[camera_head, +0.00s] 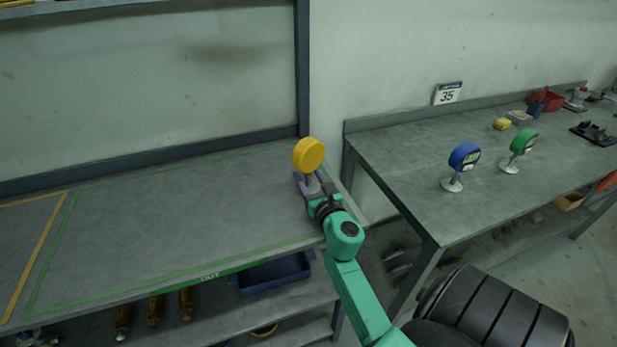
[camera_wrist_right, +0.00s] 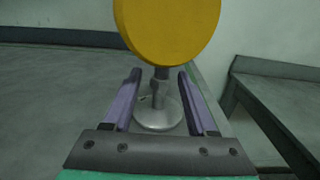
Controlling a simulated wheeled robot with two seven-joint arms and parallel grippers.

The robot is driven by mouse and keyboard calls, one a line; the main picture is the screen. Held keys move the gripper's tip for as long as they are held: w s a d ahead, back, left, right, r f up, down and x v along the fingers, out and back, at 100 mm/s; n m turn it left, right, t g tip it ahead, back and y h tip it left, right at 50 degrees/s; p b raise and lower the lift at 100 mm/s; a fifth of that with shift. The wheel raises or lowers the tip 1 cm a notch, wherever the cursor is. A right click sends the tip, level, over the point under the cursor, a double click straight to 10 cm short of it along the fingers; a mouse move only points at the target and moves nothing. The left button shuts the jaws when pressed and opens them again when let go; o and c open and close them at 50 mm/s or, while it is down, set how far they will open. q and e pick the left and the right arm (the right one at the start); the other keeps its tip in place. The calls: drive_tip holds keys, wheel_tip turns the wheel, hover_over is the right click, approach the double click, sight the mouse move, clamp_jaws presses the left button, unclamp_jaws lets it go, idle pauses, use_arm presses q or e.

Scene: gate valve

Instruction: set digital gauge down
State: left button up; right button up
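A yellow round gauge (camera_head: 308,154) stands upright at the right end of the left workbench (camera_head: 190,210). Its face is turned away from the head camera. In the right wrist view its yellow disc (camera_wrist_right: 168,25) is cut off by the top edge. Below it are a thin grey stem and a round metal base (camera_wrist_right: 158,115), which seems to rest on the bench. My right gripper (camera_head: 312,181) is open, with its purple fingers on either side of the stem. In the right wrist view, gaps show between the fingers (camera_wrist_right: 159,82) and the stem. My left gripper is out of view.
A blue gauge (camera_head: 464,157) and a green gauge (camera_head: 524,141) stand on the right workbench (camera_head: 400,160), across a gap. A yellow item (camera_head: 502,124) and a red bin (camera_head: 547,99) are farther back. The left bench is clear left of the yellow gauge.

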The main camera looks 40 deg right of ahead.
drive_tip(key=shift+s, duration=0.1)
drive_tip(key=b+v, duration=0.4)
drive_tip(key=v, duration=0.7)
drive_tip(key=shift+s+a+f, duration=0.1)
drive_tip(key=shift+s+a+r, duration=0.1)
drive_tip(key=shift+s+r, duration=0.15)
drive_tip(key=shift+s, duration=0.05)
